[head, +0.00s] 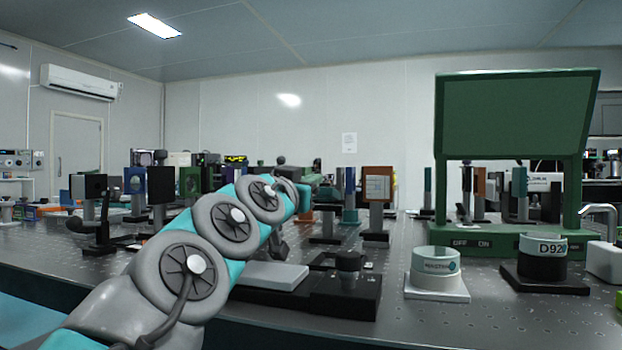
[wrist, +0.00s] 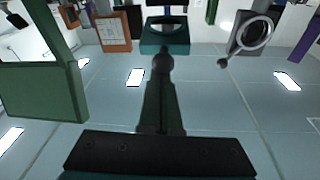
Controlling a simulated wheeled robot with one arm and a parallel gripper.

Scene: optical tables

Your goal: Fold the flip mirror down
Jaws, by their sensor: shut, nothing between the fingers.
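The wrist view appears upside down. A round ring-shaped mount (wrist: 250,33), which looks like the flip mirror, stands at its upper right, with a small dark ball-ended lever (wrist: 223,62) beside the ring. The ring appears raised and seen at an angle; its exact tilt is unclear. My gripper (wrist: 162,58) is shut and empty, its dark fingers in the middle of the wrist view, apart from the ring and lever. In the head view my arm reaches over the table and hides much of the area around the gripper; I cannot make out the mirror clearly there.
An orange-framed panel (head: 378,187) stands close to the gripper; it also shows in the wrist view (wrist: 113,33). A large green frame (head: 513,115) rises at the right. A black stage (head: 345,290) and a white ring holder (head: 436,274) sit at the front. Several posts crowd the left.

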